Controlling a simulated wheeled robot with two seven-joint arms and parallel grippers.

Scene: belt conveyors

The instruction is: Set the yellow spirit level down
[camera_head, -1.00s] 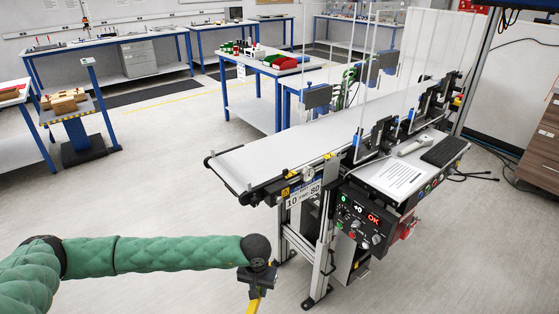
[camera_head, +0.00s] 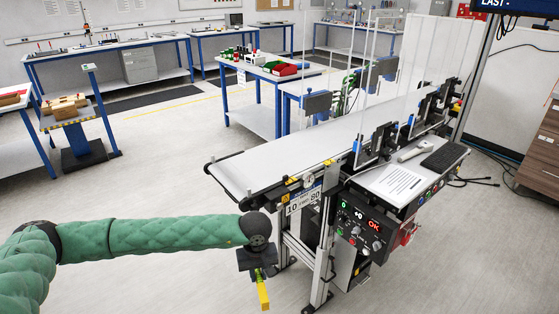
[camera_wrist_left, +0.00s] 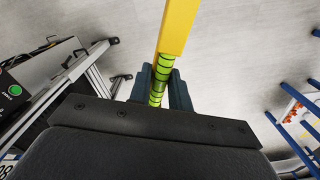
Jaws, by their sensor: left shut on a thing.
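The yellow spirit level (camera_head: 263,293) hangs below my left gripper (camera_head: 258,272), in front of the near end of the conveyor. It is tilted slightly in the head view. The level is in the air over the grey floor, touching no surface that I can see. The conveyor belt (camera_head: 240,173) lies behind and above it in the picture. My right gripper is not in view.
The conveyor's control box (camera_head: 362,222) and metal legs (camera_head: 318,262) stand right of the level. The near belt end looks bare. Blue-framed benches (camera_head: 110,42) stand farther back.

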